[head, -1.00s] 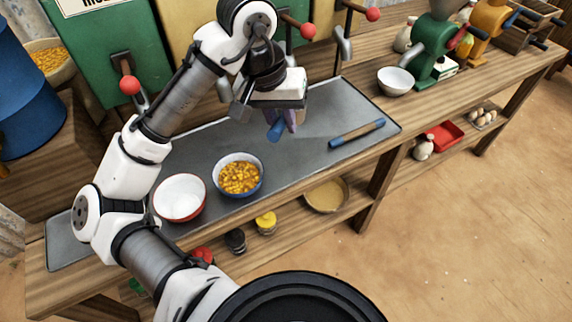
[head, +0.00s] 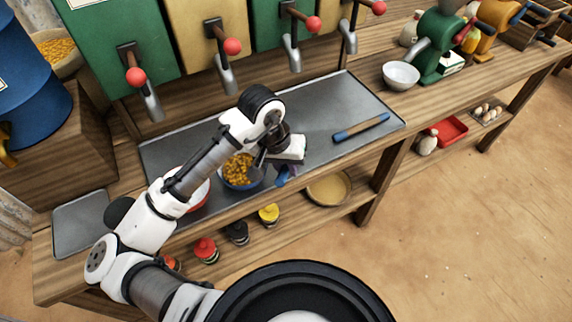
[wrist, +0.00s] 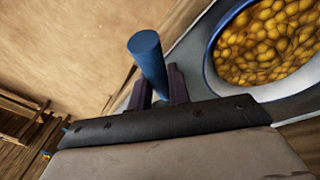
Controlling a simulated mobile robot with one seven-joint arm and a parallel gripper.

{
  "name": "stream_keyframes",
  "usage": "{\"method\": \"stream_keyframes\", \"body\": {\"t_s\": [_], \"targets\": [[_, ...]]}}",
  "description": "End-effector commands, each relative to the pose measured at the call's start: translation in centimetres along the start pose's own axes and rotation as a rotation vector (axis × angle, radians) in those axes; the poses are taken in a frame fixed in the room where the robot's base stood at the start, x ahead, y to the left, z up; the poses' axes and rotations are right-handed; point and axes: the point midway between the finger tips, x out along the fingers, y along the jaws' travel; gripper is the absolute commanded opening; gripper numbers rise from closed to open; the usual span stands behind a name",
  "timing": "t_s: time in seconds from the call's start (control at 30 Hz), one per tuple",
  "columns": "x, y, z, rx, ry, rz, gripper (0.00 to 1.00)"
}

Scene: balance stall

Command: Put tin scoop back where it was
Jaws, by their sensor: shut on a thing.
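My gripper (head: 284,170) is shut on a blue cylindrical handle (head: 281,180), which I take to be the tin scoop's. It is just right of the blue-rimmed bowl of yellow kernels (head: 240,172), near the front edge of the counter. In the wrist view the blue handle (wrist: 147,58) stands up between the dark fingers (wrist: 163,88), and the kernel bowl (wrist: 208,45) is to the right. The scoop's metal head is hidden by my gripper and wrist, so I cannot tell whether it touches anything.
A grey metal tray (head: 330,108) covers much of the counter; its right part is clear except for a blue-ended bar (head: 361,128). My arm partly hides a red bowl (head: 203,190). Red-knobbed levers (head: 232,46) hang behind. A white bowl (head: 400,75) stands right.

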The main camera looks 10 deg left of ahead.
Motion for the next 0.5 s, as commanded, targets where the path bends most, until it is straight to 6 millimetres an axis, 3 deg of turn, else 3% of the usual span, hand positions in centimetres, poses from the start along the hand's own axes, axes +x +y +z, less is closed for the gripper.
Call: {"method": "stream_keyframes", "body": {"t_s": [0.3,0.33,0.5], "targets": [[0.36,-0.07,0.02,0.000,0.001,0.000,0.00],[0.35,-0.08,0.02,0.000,0.001,0.000,0.20],[0.24,-0.07,0.01,0.000,0.001,0.000,0.40]]}}
